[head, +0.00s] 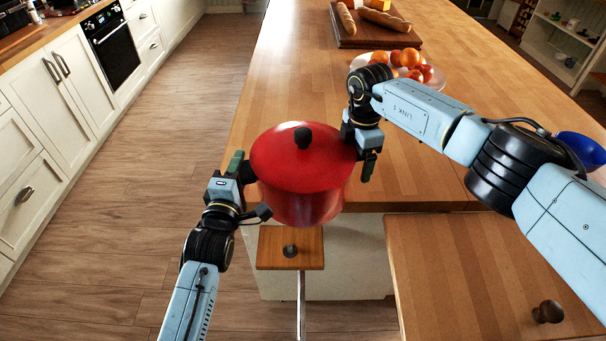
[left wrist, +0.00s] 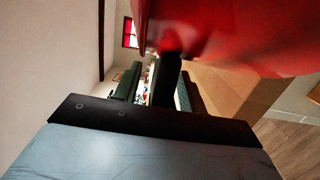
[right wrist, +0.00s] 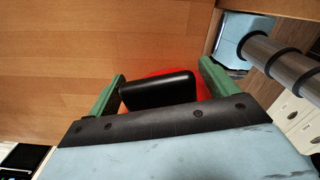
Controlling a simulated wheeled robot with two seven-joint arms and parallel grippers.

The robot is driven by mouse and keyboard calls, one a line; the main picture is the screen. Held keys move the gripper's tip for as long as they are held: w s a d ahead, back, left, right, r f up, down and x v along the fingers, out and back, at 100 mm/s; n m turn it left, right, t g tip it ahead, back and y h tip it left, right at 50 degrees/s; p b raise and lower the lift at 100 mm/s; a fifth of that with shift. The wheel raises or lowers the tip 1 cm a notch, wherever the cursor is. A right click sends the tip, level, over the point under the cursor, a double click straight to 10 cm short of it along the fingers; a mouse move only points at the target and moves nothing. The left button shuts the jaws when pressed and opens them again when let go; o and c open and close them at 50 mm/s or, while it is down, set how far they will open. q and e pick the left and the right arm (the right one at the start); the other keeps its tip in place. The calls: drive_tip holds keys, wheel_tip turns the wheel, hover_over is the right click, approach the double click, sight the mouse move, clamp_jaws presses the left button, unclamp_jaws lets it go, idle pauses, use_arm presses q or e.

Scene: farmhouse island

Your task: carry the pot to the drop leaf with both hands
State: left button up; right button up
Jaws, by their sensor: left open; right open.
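The red pot (head: 290,205) has a red lid with a black knob (head: 303,138) and stands upright at the near left corner of the island top; its base looks close to the edge. My left gripper (head: 247,177) is open at the pot's left side, with a black handle (left wrist: 168,72) between its fingers in the left wrist view. My right gripper (head: 366,160) is open at the right side; in the right wrist view the other black handle (right wrist: 158,90) lies between its green fingers. The drop leaf appears to be the lower wooden panel (head: 470,265) at the near right.
A fruit plate (head: 438,80) and a bread board (head: 375,38) stand farther back on the island (head: 300,70). A blue bowl (head: 582,150) is at the right, partly behind my right arm. A small wooden panel with a knob (head: 290,250) is below the pot. Floor is clear at left.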

use_arm(q)
drive_tip(key=c, duration=0.8)
use_arm(e)
drive_tip(key=c, duration=0.8)
use_arm(q)
clamp_jaws()
use_arm(e)
clamp_jaws()
use_arm(q)
drive_tip(key=shift+w+r, duration=0.1)
drive_tip(key=shift+r, duration=0.25)
use_arm(e)
drive_tip(key=shift+w+r, duration=0.15)
drive_tip(key=shift+r, duration=0.1)
